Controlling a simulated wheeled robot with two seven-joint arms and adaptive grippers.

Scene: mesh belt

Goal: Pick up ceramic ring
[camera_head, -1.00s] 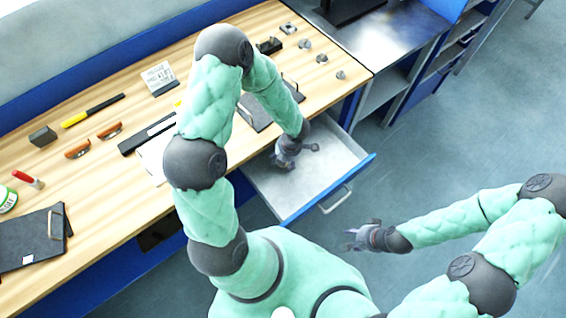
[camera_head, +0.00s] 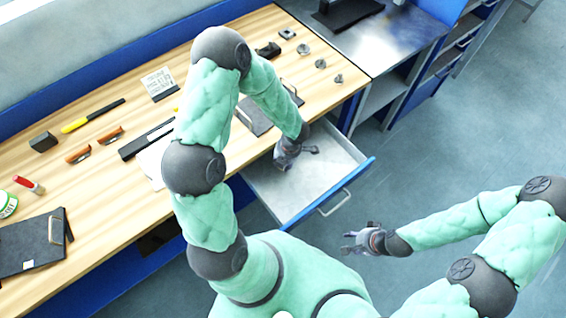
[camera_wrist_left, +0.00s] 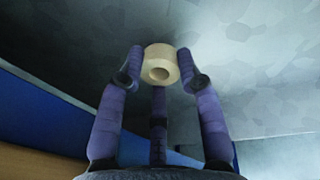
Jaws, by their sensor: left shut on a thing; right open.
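The ceramic ring (camera_wrist_left: 161,64) is a cream, thick-walled ring with a round hole. In the left wrist view it sits between the fingertips of my left gripper (camera_wrist_left: 160,75), which is shut on it. In the head view my left gripper (camera_head: 290,158) is over the open drawer (camera_head: 322,165); the ring cannot be made out there. My right gripper (camera_head: 356,240) is open and empty, out over the floor to the right of the drawer.
The wooden bench (camera_head: 75,195) holds a yellow-black tool (camera_head: 92,115), red-brown handles (camera_head: 78,154), a dark clipboard (camera_head: 30,245) and small metal parts (camera_head: 320,64). The drawer's blue front (camera_head: 330,195) juts out from the bench. The floor (camera_head: 440,150) at right is clear.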

